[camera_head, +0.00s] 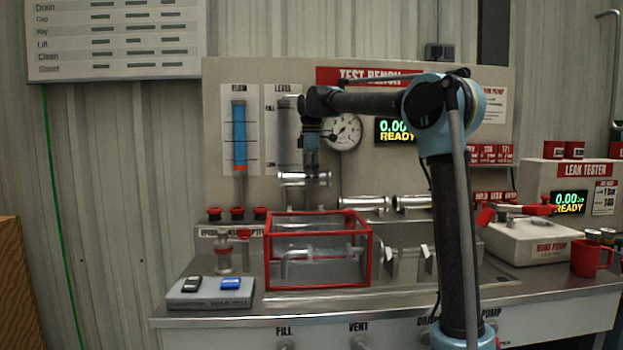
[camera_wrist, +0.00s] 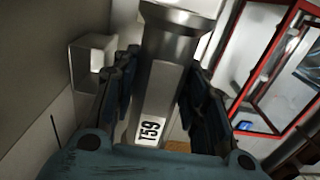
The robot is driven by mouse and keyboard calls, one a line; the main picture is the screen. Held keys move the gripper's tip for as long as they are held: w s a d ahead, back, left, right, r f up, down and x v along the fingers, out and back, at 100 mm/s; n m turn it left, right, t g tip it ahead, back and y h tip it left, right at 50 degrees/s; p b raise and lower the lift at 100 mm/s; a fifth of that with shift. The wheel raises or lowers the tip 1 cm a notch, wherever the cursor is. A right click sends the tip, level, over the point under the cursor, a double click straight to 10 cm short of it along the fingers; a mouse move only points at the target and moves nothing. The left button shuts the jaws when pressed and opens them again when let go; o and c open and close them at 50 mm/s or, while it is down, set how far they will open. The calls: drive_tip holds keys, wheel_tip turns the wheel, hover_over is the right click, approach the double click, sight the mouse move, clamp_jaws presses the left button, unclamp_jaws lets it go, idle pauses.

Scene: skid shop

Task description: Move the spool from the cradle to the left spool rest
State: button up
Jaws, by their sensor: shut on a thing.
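The spool (camera_head: 305,179) is a short shiny metal tube with wider flanged ends. My gripper (camera_head: 311,163) reaches down over it from above and is shut on it, holding it in front of the bench's back panel, left of the gauge. Two similar metal tubes (camera_head: 367,203) (camera_head: 411,202) lie in a row on the ledge to the right. A pair of metal supports (camera_head: 392,264), perhaps the cradle, stands right of the red-framed box. I cannot make out the left spool rest clearly.
The red-framed clear box (camera_head: 368,250) stands on the bench below the held spool. Several red knobs (camera_head: 237,213) line the ledge at left. A grey pad (camera_head: 210,299) with a black and a blue item is at front left. A hand pump (camera_head: 528,240) and red mug (camera_head: 590,258) stand at right.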

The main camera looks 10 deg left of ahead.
drive_tip(key=shift+w, duration=0.3)
drive_tip(key=shift+f, duration=0.25)
drive_tip(key=shift+s+f, duration=0.1)
drive_tip(key=shift+f, duration=2.4)
drive_tip(key=shift+d+r, duration=0.1)
drive_tip(key=shift+d, duration=0.05)
drive_tip(key=shift+f, duration=2.15)
idle(0.6)
drive_tip(key=o, duration=0.9)
drive_tip(key=shift+o, duration=0.7)
